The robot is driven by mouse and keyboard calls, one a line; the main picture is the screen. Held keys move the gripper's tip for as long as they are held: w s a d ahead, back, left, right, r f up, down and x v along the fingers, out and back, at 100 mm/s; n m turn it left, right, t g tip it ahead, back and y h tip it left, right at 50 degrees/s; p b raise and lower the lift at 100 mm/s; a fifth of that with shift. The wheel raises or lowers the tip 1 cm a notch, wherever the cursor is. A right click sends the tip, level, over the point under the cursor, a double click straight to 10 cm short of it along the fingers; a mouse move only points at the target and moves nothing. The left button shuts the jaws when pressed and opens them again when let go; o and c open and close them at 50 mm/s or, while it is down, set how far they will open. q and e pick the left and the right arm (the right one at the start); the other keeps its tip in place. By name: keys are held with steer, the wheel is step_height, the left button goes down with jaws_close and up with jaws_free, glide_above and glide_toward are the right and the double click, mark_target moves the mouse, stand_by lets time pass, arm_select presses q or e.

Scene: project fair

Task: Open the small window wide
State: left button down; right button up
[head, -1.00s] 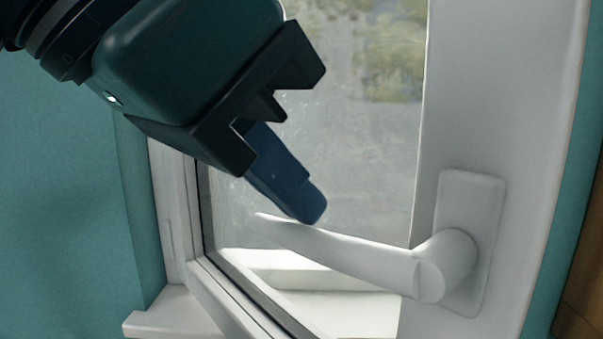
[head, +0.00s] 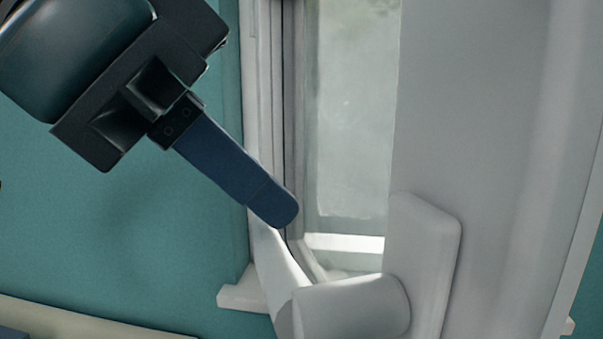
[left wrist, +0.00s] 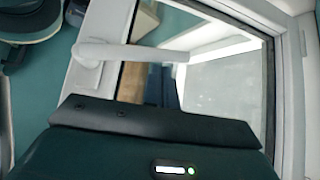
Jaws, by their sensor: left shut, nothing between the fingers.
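The small window's white sash (head: 490,170) stands open, swung inward from its frame (head: 263,90), and I see its glass (head: 345,110) at a steep angle. Its white handle (head: 350,306) points away toward the hinge side; it also shows in the left wrist view (left wrist: 125,52). My left gripper (head: 276,206) is shut and empty, its blue fingers overlapping the far end of the handle in the head view. I cannot tell whether they touch it. In the left wrist view the fingers (left wrist: 162,86) show against the glass. My right gripper is in neither view.
The teal wall (head: 130,230) lies left of the window. A white sill end (head: 243,291) juts out below the frame. A pale strip (head: 70,320) runs along the wall's bottom left.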

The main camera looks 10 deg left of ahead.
arm_select(q)
steer(key=shift+s+a+m, duration=0.2)
steer(key=shift+a, duration=0.45)
steer(key=shift+s+a+m, duration=0.2)
steer(key=shift+a, duration=0.4)
steer(key=v, duration=1.3)
steer(key=shift+w+a, duration=0.15)
steer(key=shift+a, duration=0.05)
